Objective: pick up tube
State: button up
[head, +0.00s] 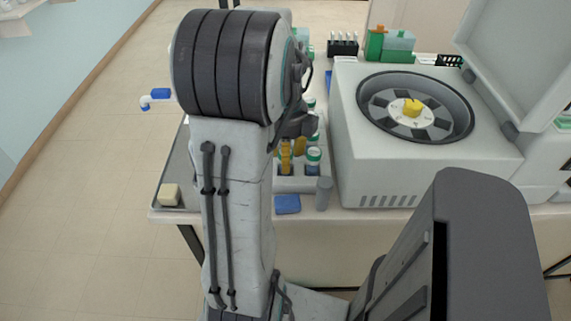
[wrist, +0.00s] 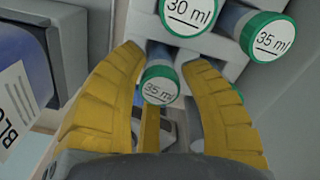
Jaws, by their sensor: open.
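Several tubes with green-rimmed white caps stand in a pale rack, seen in the head view (head: 298,184). In the wrist view, one tube with a cap marked 35 ml (wrist: 160,86) shows between the yellow fingers of my gripper (wrist: 165,58). My gripper is open, with one finger on each side of this tube; I cannot tell whether either touches it. Two more caps show beyond, marked 30 ml (wrist: 190,14) and 35 ml (wrist: 267,36). In the head view my gripper (head: 293,149) is over the rack, and my arm hides part of the rack.
A white centrifuge (head: 385,168) with its lid raised stands right of the rack. A blue block (head: 287,204) and a grey cylinder (head: 324,193) sit at the table's front edge. A blue labelled object (wrist: 22,75) is close on the left in the wrist view.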

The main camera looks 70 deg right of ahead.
jog(key=shift+c, duration=0.2)
grip_shut()
